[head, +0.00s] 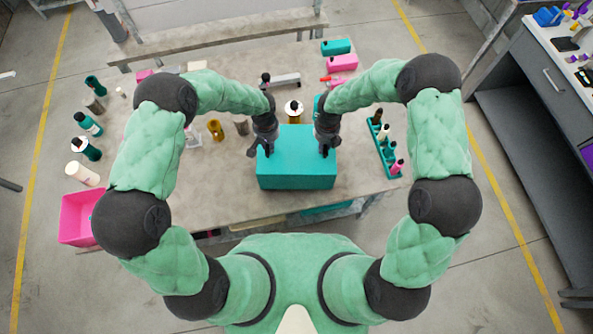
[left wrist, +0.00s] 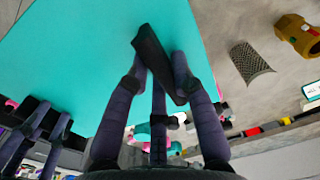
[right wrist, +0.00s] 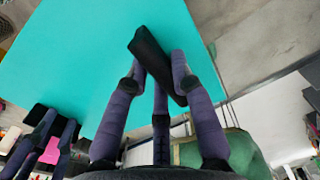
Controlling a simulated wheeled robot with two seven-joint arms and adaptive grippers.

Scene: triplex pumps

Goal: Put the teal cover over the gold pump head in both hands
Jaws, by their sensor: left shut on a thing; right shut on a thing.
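The teal cover (head: 297,178) is a large box with a flat top, near the front middle of the table. My left gripper (head: 267,151) is shut on a black bar handle (left wrist: 155,60) on the cover's top. My right gripper (head: 325,152) is shut on a matching black handle (right wrist: 153,60) on the right part of the top. I cannot tell whether the cover rests on the table or hangs just above it. A gold part (head: 215,130) stands left of the cover, also in the left wrist view (left wrist: 298,36). Anything beneath the cover is hidden.
A grey mesh cylinder (head: 242,127) and a white, gold-based item (head: 293,109) stand near the cover's back. A teal rack (head: 387,155) with bottles is at right. Several bottles and a pink bin (head: 76,222) are at left. Bare table (head: 215,185) lies left of the cover.

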